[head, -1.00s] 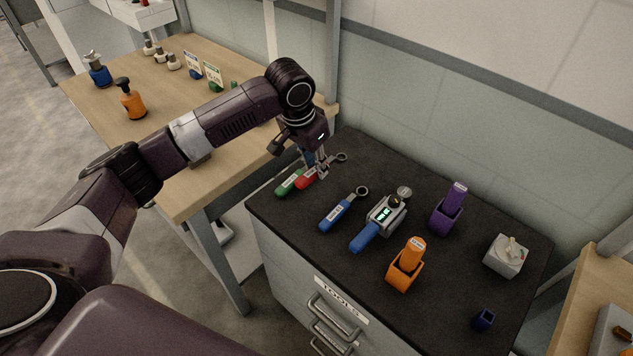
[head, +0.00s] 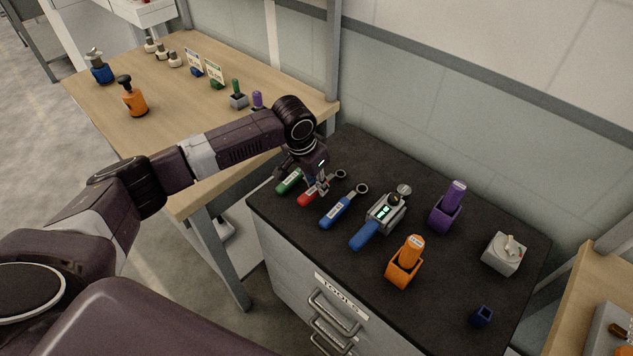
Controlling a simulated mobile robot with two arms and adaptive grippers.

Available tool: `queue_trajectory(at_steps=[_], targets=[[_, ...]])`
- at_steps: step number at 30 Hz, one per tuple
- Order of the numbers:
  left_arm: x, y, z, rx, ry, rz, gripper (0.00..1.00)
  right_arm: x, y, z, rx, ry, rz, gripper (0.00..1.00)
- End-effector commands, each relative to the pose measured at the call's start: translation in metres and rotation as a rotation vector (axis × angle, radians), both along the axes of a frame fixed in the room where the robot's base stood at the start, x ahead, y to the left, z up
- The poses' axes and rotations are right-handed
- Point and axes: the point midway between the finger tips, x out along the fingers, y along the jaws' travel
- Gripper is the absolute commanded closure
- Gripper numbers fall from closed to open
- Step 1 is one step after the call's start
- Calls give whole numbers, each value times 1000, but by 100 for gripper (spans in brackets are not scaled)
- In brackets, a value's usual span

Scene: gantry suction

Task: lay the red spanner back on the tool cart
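The red spanner (head: 308,199) is at the far left part of the dark-topped tool cart (head: 385,165), between the green spanner (head: 288,182) and the blue spanner (head: 338,212). It is at or just above the cart top; I cannot tell if it touches. My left gripper (head: 320,189) points down over its middle, fingers shut around it, and hides part of its shaft. Its ring end shows beyond the fingers. The green spanner is partly hidden by the gripper. My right gripper is not in view.
A wooden bench (head: 190,120) with bottles stands left. The cart's back is clear.

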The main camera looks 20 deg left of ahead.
Motion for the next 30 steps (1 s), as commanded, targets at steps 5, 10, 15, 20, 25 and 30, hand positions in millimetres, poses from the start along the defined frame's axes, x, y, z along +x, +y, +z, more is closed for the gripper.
queue_trajectory(at_steps=[5,10,15,20,25,30], targets=[[0,0,0,0,0,0,63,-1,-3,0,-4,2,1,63],[0,0,1,0,0,0,63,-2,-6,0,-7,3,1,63],[0,1,7,0,-2,1,63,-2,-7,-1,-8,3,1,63],[-5,3,31,-2,-5,0,63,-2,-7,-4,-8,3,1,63],[-14,6,68,-1,-5,0,63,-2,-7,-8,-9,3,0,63],[-22,9,99,-1,-5,0,63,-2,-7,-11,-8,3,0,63]])
